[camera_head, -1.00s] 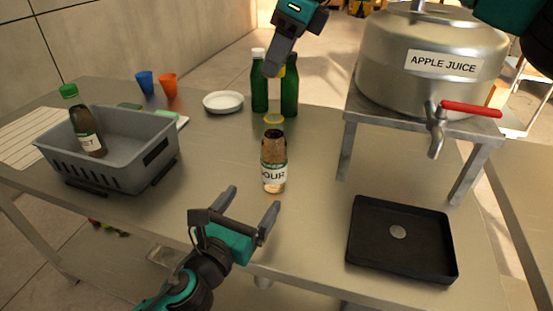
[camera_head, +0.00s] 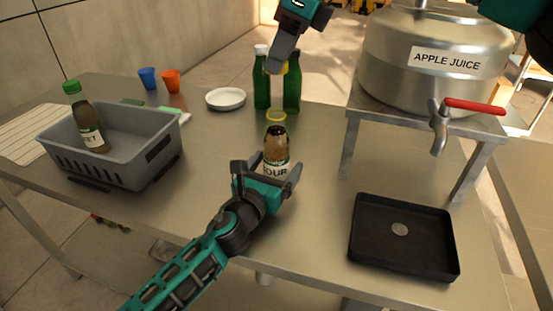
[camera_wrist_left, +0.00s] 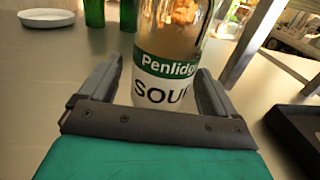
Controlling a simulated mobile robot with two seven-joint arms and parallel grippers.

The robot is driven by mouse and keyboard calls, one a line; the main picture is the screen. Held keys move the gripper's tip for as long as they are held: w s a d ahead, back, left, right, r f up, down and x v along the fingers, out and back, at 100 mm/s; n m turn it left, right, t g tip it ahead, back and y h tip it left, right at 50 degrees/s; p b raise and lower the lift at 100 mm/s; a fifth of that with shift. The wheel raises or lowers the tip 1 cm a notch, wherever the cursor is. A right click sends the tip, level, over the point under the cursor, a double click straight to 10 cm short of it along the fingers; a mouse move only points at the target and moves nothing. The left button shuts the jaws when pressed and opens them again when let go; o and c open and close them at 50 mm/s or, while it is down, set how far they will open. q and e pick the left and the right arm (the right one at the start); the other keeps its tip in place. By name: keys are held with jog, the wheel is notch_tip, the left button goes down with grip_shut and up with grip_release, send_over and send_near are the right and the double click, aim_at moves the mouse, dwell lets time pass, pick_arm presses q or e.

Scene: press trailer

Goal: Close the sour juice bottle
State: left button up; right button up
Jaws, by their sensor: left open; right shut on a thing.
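The sour juice bottle (camera_head: 275,151) stands upright on the table, brown with a dark, uncapped mouth and a green and white label. My left gripper (camera_head: 279,185) is open, with its fingers either side of the bottle's lower part. In the left wrist view the bottle (camera_wrist_left: 168,70) stands between the two spread fingers (camera_wrist_left: 155,85), with its top out of frame. My right gripper (camera_head: 274,68) is shut high behind the bottle. A small yellow thing (camera_head: 285,69) shows at its tip; it is mostly hidden and may be a cap.
Green bottles (camera_head: 262,85) and a white dish (camera_head: 226,98) stand behind. A grey basket (camera_head: 135,160) holding a green-capped bottle (camera_head: 85,120) is at left. The apple juice pot (camera_head: 430,60) with a red-handled tap and a black tray (camera_head: 400,262) are at right.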

pick_arm(q)
jog(key=shift+w+d, duration=0.25)
jog(key=shift+w, duration=0.2)
jog(key=shift+c, duration=0.4)
jog(key=c, duration=1.4)
jog(key=shift+c, duration=0.2)
pick_arm(e)
send_over(275, 106)
jog(key=d, duration=0.1)
jog(key=shift+s+f, duration=0.15)
jog(key=shift+f, duration=1.1)
jog(key=shift+s+f, duration=0.1)
jog(key=shift+f, duration=1.15)
jog(key=shift+f, duration=0.9)
jog(key=shift+f, duration=0.55)
